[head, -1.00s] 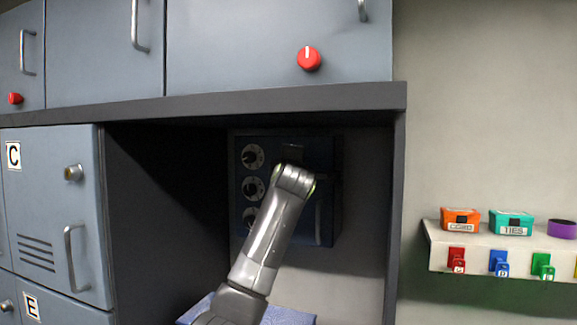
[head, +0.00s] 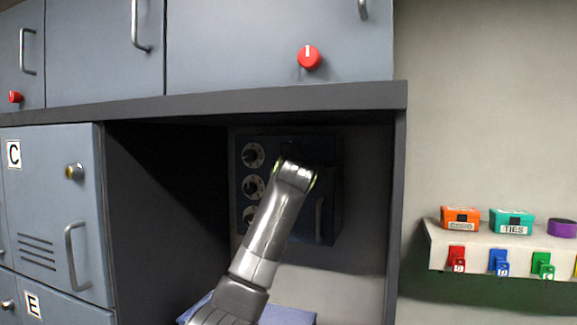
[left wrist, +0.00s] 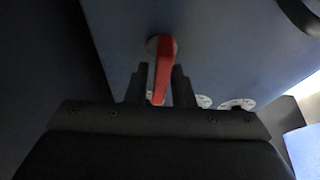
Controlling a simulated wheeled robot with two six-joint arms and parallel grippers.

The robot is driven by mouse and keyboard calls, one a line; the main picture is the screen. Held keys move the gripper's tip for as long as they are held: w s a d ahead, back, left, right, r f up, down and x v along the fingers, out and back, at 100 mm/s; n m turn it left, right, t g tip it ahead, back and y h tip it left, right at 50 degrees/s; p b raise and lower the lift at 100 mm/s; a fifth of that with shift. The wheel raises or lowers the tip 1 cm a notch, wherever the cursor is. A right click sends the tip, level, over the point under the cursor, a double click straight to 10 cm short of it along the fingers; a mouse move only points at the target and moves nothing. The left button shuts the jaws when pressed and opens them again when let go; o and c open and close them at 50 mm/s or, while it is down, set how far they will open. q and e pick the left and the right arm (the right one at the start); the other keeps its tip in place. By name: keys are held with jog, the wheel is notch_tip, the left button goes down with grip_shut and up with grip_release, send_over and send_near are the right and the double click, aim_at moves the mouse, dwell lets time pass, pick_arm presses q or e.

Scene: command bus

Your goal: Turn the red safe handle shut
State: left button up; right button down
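The dark blue safe (head: 302,226) stands inside the open dark compartment, with several white-ringed dials (head: 253,187) down its left side. The red safe handle (left wrist: 165,65) shows in the left wrist view as a narrow lever on a round hub, pointing toward the bottom of the picture. My left gripper (left wrist: 160,90) is open, with one dark finger on each side of the lever. A gap shows at the left finger; contact at the right finger is unclear. In the head view my left wrist hides the handle and the fingers. My right gripper is not in view.
The compartment's top edge (head: 210,106) and right post (head: 396,215) frame the arm. A blue box-like thing (head: 290,314) lies below the forearm. Grey lockers (head: 50,200) stand left; a shelf (head: 432,238) with small boxes and coloured tags is at right.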

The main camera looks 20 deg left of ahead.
pick_arm(q)
jog(key=shift+o, duration=1)
jog(key=shift+s, duration=0.1)
jog(key=shift+s+d+f+b, duration=0.1)
jog(key=shift+s+b, duration=0.15)
jog(key=shift+b, duration=0.05)
jog(key=b+v, duration=0.6)
jog(key=v, duration=1)
jog(key=shift+s, duration=0.3)
jog(key=shift+d, duration=0.1)
